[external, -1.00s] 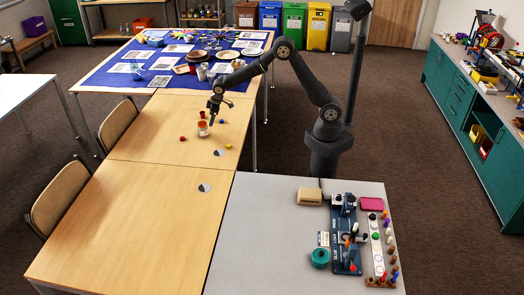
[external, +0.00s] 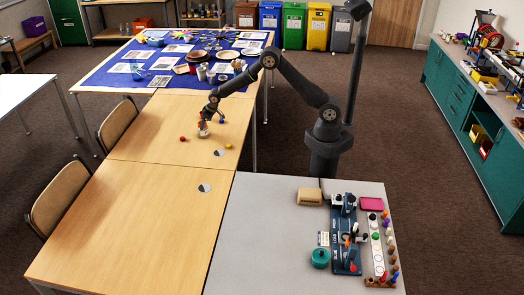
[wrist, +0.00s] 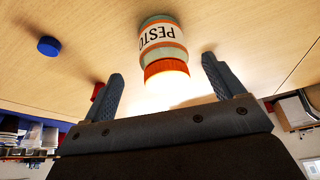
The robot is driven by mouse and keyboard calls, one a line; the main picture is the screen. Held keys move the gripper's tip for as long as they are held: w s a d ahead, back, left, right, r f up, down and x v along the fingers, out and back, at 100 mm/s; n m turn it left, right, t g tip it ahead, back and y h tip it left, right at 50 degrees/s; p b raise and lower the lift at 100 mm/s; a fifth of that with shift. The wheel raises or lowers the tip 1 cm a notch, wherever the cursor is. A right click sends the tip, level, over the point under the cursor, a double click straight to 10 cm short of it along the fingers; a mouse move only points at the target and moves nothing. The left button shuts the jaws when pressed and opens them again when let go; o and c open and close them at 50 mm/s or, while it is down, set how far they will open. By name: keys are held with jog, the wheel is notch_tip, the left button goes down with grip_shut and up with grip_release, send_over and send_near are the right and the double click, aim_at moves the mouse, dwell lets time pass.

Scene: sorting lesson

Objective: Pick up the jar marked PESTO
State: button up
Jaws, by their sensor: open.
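The jar marked PESTO (wrist: 163,38) stands on the wooden table in the wrist view. It has an orange band at its lid end and a white label with dark letters that read upside down there. My gripper (wrist: 163,80) is open, with one finger on each side of the jar's lid end and a gap to both. In the external view my gripper (external: 204,118) is low over the table at the jar (external: 204,131), and partly covers it.
Small pieces lie near the jar: a red one (external: 183,139), a yellow one (external: 228,146) and a blue one (wrist: 48,46). Another red piece (wrist: 97,91) shows by the left finger. A blue-covered table (external: 112,79) with plates and cards stands behind. The near wooden tabletop is mostly clear.

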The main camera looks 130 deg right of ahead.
jog(key=shift+w+x, duration=0.1)
jog(key=shift+x, duration=1.65)
jog(key=shift+w+x, duration=0.15)
jog(key=shift+x, duration=1.6)
jog(key=shift+r, duration=0.1)
jog(key=c, duration=1.2)
